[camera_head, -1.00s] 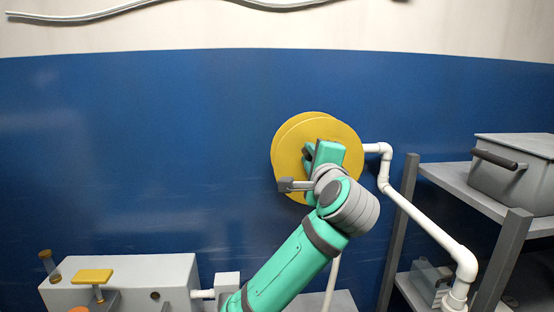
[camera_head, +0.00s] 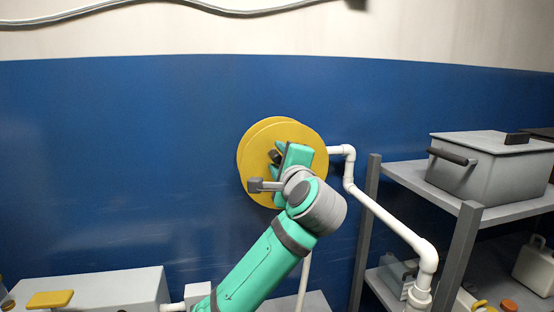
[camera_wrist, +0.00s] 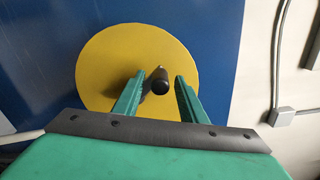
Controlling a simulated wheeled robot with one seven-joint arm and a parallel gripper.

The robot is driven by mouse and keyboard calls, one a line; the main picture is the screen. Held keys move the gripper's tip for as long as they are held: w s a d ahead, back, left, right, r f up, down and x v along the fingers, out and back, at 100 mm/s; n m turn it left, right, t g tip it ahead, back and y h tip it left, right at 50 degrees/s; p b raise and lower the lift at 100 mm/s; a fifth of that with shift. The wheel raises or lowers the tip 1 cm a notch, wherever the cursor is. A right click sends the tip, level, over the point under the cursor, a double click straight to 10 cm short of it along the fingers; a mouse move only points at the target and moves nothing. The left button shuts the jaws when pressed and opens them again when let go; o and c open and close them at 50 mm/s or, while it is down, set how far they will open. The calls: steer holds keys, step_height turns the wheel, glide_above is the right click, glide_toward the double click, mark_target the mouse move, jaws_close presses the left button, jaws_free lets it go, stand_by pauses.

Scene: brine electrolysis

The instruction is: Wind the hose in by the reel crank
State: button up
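The yellow hose reel (camera_head: 312,172) stands against the blue wall in the head view, partly behind my arm. In the wrist view its round yellow face (camera_wrist: 100,75) is ahead of my gripper (camera_wrist: 160,76). The dark crank handle (camera_wrist: 161,82) points toward the wrist camera, between my two green fingers. The fingers are apart, with a gap visible on each side of the handle. In the head view my gripper (camera_head: 277,156) is at the reel's face, near the dark handle. A pale tube (camera_head: 304,278) hangs below the reel; I cannot tell whether it is the hose.
A white pipe (camera_head: 390,217) runs from beside the reel down to the right. A grey shelf rack (camera_head: 462,250) at right bears a grey lidded box (camera_head: 478,173). A grey-white unit (camera_head: 115,290) with a yellow-topped part (camera_head: 50,299) is at lower left. The wall left of the reel is clear.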

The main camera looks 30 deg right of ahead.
steer(key=v, duration=1)
steer(key=shift+s, duration=0.4)
stand_by(0.4)
